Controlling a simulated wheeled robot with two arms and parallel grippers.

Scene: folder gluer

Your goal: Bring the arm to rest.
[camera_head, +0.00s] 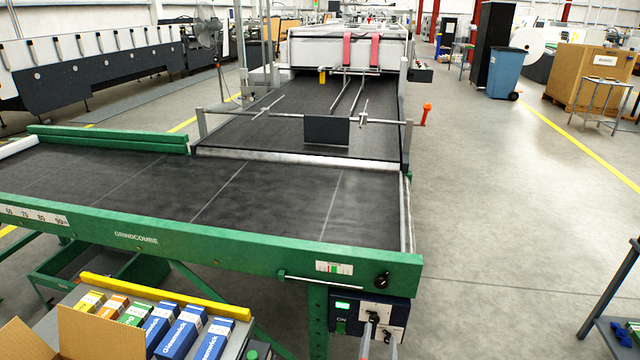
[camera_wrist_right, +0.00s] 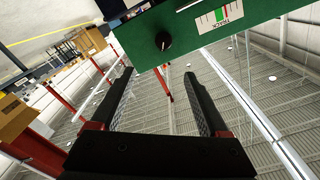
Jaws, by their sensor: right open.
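My right gripper (camera_wrist_right: 158,82) fills the lower middle of the right wrist view, its two dark fingers apart with nothing between them. Beyond the fingers are a green machine beam with a black knob (camera_wrist_right: 162,41) and a scale plate. In the head view only the tips of my right gripper (camera_head: 379,335) show at the bottom edge, in front of the control box (camera_head: 345,313). I cannot tell whether they touch the box. My left gripper is in neither view.
The green-framed conveyor (camera_head: 270,252) crosses ahead, with a dark belt. A shelf of coloured cartons (camera_head: 182,331) and an open cardboard box (camera_head: 100,335) stand at the lower left. A dark rack (camera_head: 612,300) is at the right edge. The floor between conveyor and rack is clear.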

